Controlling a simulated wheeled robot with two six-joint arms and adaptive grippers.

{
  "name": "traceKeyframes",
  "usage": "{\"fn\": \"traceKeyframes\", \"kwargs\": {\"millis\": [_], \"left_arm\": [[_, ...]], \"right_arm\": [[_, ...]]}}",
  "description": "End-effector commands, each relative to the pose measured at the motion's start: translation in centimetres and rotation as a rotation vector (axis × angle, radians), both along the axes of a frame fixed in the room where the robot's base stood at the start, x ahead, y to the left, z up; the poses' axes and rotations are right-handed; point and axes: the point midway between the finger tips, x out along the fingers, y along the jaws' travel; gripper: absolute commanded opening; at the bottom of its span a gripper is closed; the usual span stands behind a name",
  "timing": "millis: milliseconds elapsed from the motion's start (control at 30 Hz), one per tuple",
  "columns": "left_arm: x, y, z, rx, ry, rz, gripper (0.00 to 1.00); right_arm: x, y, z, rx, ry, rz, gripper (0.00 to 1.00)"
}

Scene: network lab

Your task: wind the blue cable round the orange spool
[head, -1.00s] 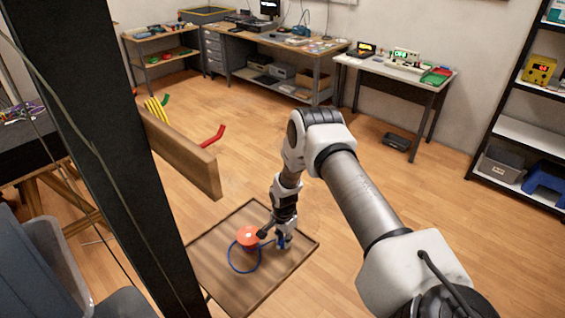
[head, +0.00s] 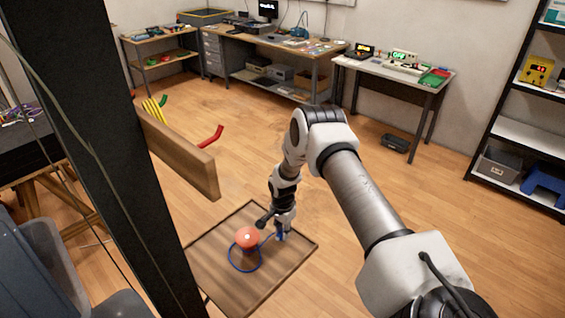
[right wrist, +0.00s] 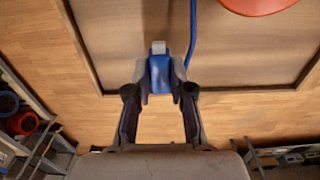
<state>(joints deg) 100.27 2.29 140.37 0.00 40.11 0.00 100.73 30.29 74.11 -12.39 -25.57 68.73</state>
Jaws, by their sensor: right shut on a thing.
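The orange spool (head: 247,237) stands on a low wooden table (head: 217,274). The blue cable (head: 245,270) curves around the near side of the spool in a loose loop on the tabletop. My right gripper (head: 281,235) is just right of the spool, low over the table. In the right wrist view, the gripper (right wrist: 159,80) is shut on the cable's blue plug (right wrist: 159,72), which has a silver tip. The cable (right wrist: 192,35) runs up beside the plug there, and the spool's edge (right wrist: 258,4) shows at top right. My left gripper is not in view.
The table's raised rim (head: 299,258) runs close to the right gripper. A wooden board (head: 180,155) and a dark post (head: 110,150) stand left. A shelf rack (head: 510,130) is at right, and benches line the back wall. The floor between is mostly clear.

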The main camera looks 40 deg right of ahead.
Motion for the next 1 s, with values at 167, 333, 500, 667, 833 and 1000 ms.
{"fn": "traceKeyframes", "kwargs": {"millis": [167,333,500,667,833,1000], "left_arm": [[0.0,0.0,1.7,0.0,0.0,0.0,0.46],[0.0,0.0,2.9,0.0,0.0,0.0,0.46],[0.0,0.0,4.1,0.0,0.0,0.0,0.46],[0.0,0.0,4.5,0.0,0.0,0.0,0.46],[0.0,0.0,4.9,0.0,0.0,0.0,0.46],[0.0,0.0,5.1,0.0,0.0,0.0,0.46]], "right_arm": [[0.0,0.0,1.7,0.0,0.0,0.0,0.0],[0.0,0.0,3.0,0.0,0.0,0.0,0.0],[0.0,0.0,4.2,0.0,0.0,0.0,0.0],[0.0,0.0,5.1,0.001,-0.001,0.0,0.0],[0.1,0.0,6.3,0.0,-0.002,-0.001,0.0],[0.0,0.0,6.9,0.0,0.0,0.001,0.0]]}}
